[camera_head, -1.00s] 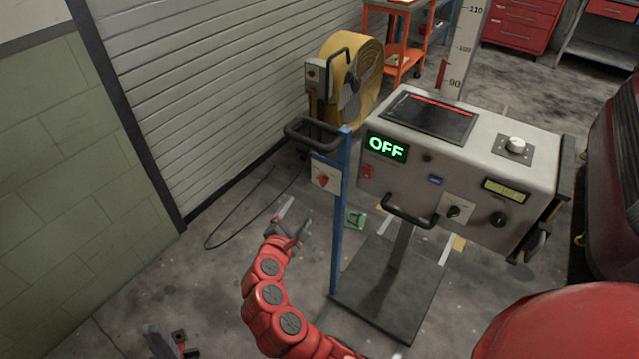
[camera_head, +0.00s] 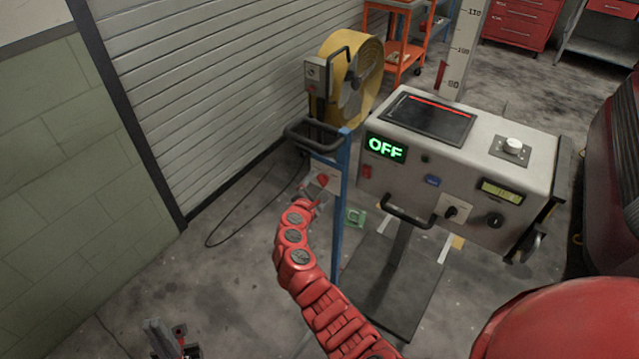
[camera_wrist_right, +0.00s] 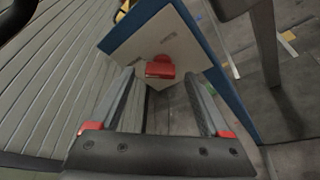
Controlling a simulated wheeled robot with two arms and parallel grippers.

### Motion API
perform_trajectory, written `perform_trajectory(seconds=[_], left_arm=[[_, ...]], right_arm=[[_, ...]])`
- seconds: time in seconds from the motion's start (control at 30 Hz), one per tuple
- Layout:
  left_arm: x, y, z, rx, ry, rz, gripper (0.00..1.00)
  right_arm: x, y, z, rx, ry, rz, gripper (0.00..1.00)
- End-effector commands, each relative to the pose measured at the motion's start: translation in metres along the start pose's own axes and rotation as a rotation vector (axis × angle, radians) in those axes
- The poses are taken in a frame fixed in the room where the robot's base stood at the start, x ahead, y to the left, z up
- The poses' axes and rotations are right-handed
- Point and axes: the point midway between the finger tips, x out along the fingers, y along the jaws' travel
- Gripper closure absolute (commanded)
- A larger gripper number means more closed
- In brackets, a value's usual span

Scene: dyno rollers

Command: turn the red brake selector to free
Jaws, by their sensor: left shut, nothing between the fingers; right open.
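The red brake selector (camera_head: 322,180) is a small red knob on a white plate (camera_head: 325,167) fixed to the blue post. In the right wrist view the knob (camera_wrist_right: 160,67) lies between and just beyond my right fingertips, on the tilted white plate (camera_wrist_right: 139,45). Its exact setting is too small to read. My right gripper (camera_head: 319,190) is open in front of the plate, its fingers spread to either side of the knob (camera_wrist_right: 158,80); I cannot tell whether they touch the plate. My left gripper (camera_head: 168,332) is shut and empty, low at the bottom left.
A yellow fan (camera_head: 358,75) stands behind, by the shutter wall. A cable lies on the floor, otherwise clear at left.

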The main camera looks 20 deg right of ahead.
Motion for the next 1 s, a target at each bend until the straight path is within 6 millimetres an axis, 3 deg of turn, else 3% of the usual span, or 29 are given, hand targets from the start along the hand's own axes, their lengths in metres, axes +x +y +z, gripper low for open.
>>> perform_trajectory(seconds=[0.2, 0.53, 1.0], left_arm=[[-0.001, 0.0, 0.0, 0.0, 0.0, 0.0, 1.0], [-0.001, 0.0, 0.0, 0.0, 0.0, 0.0, 1.0], [-0.001, 0.0, 0.0, 0.0, 0.0, 0.0, 1.0]], right_arm=[[0.015, -0.001, 0.0, 0.0, 0.001, -0.001, 0.2], [0.018, -0.001, 0.0, 0.0, 0.001, -0.001, 0.2], [0.017, -0.001, 0.0, 0.0, 0.001, -0.001, 1.0]])
